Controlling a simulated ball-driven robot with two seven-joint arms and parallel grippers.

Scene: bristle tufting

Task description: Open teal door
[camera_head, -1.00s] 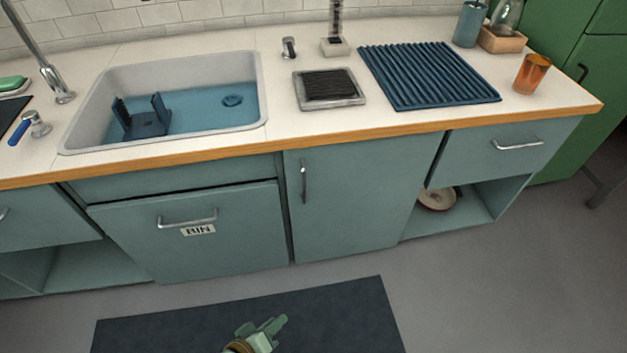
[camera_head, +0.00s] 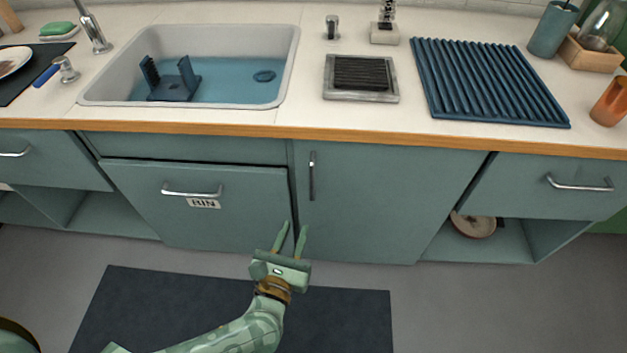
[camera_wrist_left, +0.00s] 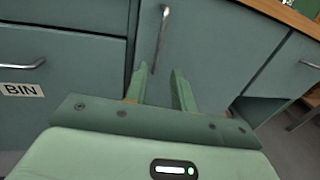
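The teal door (camera_head: 385,205) is closed in the lower cabinet, to the right of the bin drawer. Its vertical dark metal handle (camera_head: 312,176) is near its left edge. The door (camera_wrist_left: 208,55) and its handle (camera_wrist_left: 162,36) also show in the left wrist view. My left gripper (camera_head: 292,228) is in front of the cabinet, below the handle, with its fingers apart and pointing toward the cabinet. In the left wrist view the gap between its fingertips (camera_wrist_left: 162,70) is empty, and the handle is ahead of it. My right gripper is not in view.
The bin drawer (camera_head: 238,215), labelled BIN, is shut at left. A drawer (camera_head: 530,185) with a horizontal handle sits above an open shelf at right. The wooden counter edge (camera_head: 350,138) overhangs the fronts. A dark mat (camera_head: 340,318) lies on the floor.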

